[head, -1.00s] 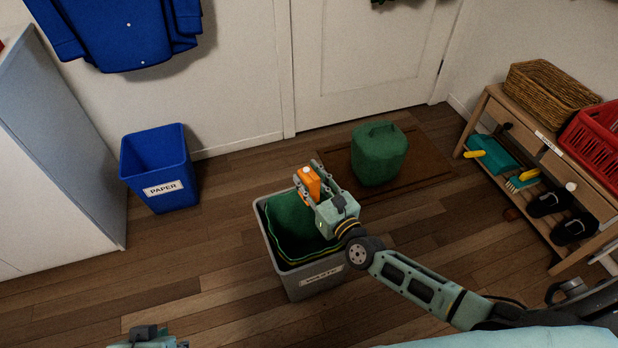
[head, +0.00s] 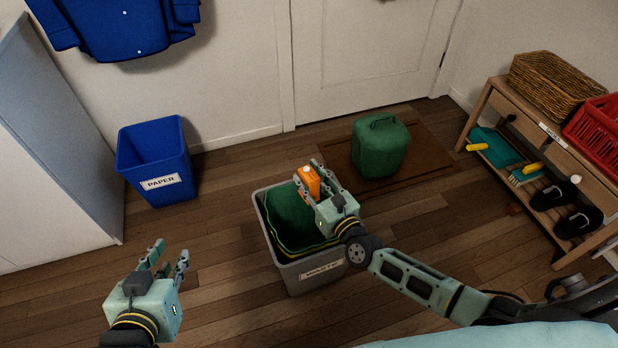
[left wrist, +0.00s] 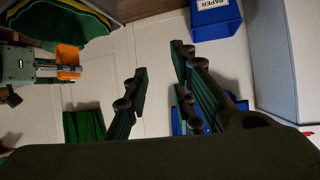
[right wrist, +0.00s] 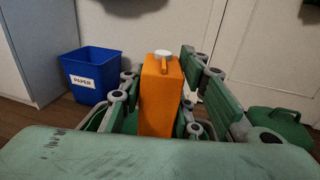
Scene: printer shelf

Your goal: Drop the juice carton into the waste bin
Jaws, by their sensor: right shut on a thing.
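The orange juice carton (head: 309,182) with a white cap is upright between the fingers of my right gripper (head: 322,182), which is shut on it. In the head view it is above the back right part of the grey waste bin (head: 262,218), which has a green liner. The carton fills the middle of the right wrist view (right wrist: 161,95) and also shows in the left wrist view (left wrist: 68,60). My left gripper (head: 170,258) is open and empty, above the floor left of the bin. Its spread fingers show in the left wrist view (left wrist: 158,85).
A blue paper bin (head: 155,165) stands by the wall at left. A green canister (head: 380,147) stands on a brown mat (head: 428,165) behind the waste bin. A wooden shelf (head: 490,105) with baskets, shoes and brushes is at right. Floor between the two bins is clear.

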